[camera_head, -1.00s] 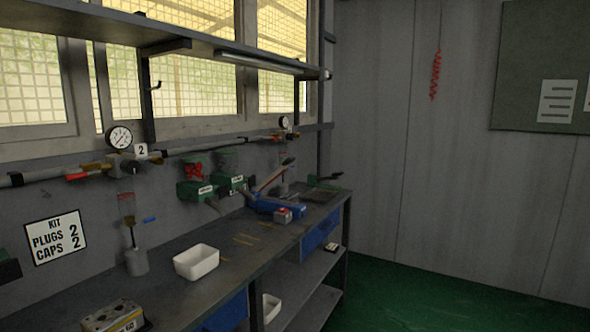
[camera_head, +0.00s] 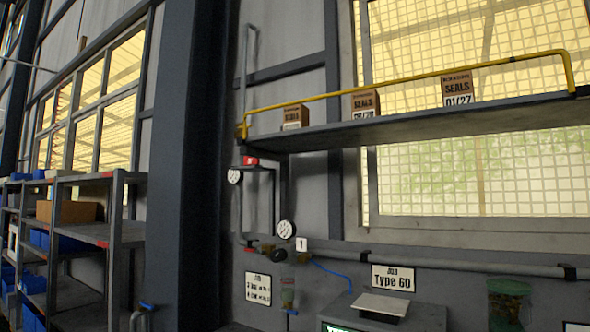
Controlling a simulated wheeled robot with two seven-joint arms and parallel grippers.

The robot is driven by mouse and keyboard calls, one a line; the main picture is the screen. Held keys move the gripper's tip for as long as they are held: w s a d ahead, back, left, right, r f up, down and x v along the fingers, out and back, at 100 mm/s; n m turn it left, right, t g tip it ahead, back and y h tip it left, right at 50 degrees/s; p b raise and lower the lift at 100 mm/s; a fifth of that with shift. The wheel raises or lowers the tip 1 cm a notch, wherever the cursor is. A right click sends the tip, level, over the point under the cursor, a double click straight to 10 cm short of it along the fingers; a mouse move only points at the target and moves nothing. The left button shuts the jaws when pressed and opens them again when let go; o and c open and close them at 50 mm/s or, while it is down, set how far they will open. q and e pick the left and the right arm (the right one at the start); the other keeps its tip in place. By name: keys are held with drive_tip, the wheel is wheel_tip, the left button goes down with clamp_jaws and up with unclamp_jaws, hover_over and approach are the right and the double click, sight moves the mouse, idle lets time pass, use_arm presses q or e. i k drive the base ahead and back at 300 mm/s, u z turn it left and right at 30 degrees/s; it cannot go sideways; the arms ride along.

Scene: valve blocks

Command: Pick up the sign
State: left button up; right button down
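A white sign reading "Type 60" (camera_head: 393,278) is on the grey wall below the window, under the pipe. A second white sign with several lines of small text (camera_head: 258,289) is on the wall to its left; its words are too small to read surely. A small white tag with a "1" (camera_head: 302,244) is by the pipe. I cannot tell which sign the task means. Neither of my grippers shows in this view.
A shelf (camera_head: 420,126) with a yellow rail holds small boxes. Below are a pressure gauge (camera_head: 286,229), a scale-like device with a pale plate (camera_head: 380,306) and a green-topped jar (camera_head: 508,304). A dark column (camera_head: 185,170) and storage racks (camera_head: 110,235) stand left.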

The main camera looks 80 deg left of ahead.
sight(248, 161)
drive_tip(key=u, duration=4.1)
drive_tip(key=i, duration=0.1)
drive_tip(key=z, duration=0.2)
